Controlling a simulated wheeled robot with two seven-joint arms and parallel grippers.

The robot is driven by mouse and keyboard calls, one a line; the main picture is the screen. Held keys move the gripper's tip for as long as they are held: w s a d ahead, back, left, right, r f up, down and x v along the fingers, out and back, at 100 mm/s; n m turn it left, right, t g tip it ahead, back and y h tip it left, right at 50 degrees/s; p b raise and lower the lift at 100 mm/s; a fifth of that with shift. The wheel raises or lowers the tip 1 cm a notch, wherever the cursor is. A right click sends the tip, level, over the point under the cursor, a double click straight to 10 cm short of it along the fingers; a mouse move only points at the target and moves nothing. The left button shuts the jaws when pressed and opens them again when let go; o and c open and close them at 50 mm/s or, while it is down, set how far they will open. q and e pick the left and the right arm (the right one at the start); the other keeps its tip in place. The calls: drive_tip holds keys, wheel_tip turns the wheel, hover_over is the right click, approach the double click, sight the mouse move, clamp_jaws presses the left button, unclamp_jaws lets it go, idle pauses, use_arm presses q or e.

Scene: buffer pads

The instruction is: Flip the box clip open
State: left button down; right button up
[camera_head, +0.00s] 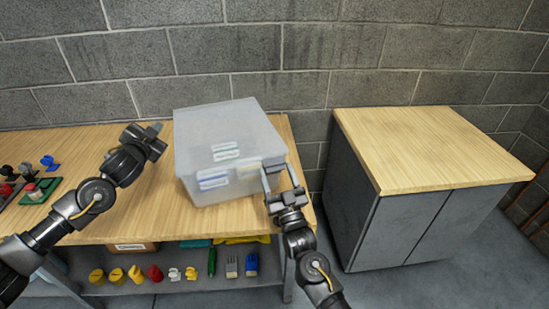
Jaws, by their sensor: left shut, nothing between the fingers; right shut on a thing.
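A translucent lidded box (225,140) stands upright on the wooden workbench, with white and blue items dimly visible inside. My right gripper (274,172) is at the box's front right edge, shut on the grey box clip (273,162). The exact angle of the clip is hard to see at this size. My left gripper (147,133) is shut and empty, above the bench to the left of the box and apart from it. Any clip on the box's far or left side is hidden.
The workbench (100,213) has small blue, red and dark items at its left end. Its lower shelf holds yellow, red and other small things. A grey cabinet (420,220) with a bare wooden top stands to the right, across a gap. A block wall is behind.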

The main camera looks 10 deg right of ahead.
use_arm(q)
drive_tip(key=w+d+r+n+g+y, duration=0.1)
drive_tip(key=d+r+n+g, duration=0.15)
drive_tip(key=d+n, duration=0.75)
wheel_tip(320, 180, up, 3)
drive_tip(key=g, duration=0.4)
hover_over(275, 163)
drive_tip(key=w+a, duration=0.4)
drive_tip(key=s+d+f+n+g+y, duration=0.1)
drive_tip(key=s+d+f+n+y, duration=0.2)
drive_tip(key=s+d, duration=0.35)
drive_tip(key=x, duration=0.3)
drive_tip(key=a+x, duration=0.1)
drive_tip(key=x, duration=0.2)
drive_tip(key=a+x, duration=0.1)
drive_tip(key=x, duration=0.2)
drive_tip(key=shift+s+f, duration=0.3)
drive_tip(key=shift+f, duration=0.05)
drive_tip(key=shift+s+d+f, duration=0.2)
drive_tip(key=shift+s+f, duration=0.05)
drive_tip(key=shift+s, duration=0.3)
drive_tip(key=shift+s+d+f, duration=0.15)
drive_tip(key=shift+s+f, duration=0.1)
drive_tip(key=shift+s, duration=0.35)
drive_tip(key=shift+s+d+f, duration=0.15)
drive_tip(key=shift+s+f, duration=0.2)
drive_tip(key=shift+s, duration=0.25)
